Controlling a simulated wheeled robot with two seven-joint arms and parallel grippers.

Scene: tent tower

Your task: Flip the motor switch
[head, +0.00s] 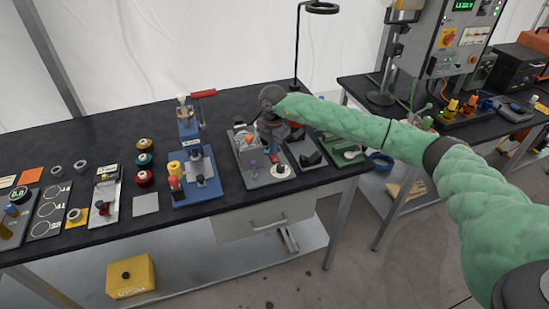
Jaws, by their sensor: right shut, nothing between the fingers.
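A small rig on a grey base plate (262,181) stands on the black bench, right of centre. I cannot make out for sure which part is the motor switch. My right gripper (269,122) is at the end of the green-sleeved arm, over the back of this rig. It is shut and empty, and the wrist partly hides it. Whether it touches the rig cannot be told. My left gripper is not in view.
A blue press with a red handle (203,93) stands left of the rig. A grey tray with a black block (309,157) and a green tray (349,157) lie to its right. A tall ring lamp (321,7) rises behind. The bench's front edge is close to the rig.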

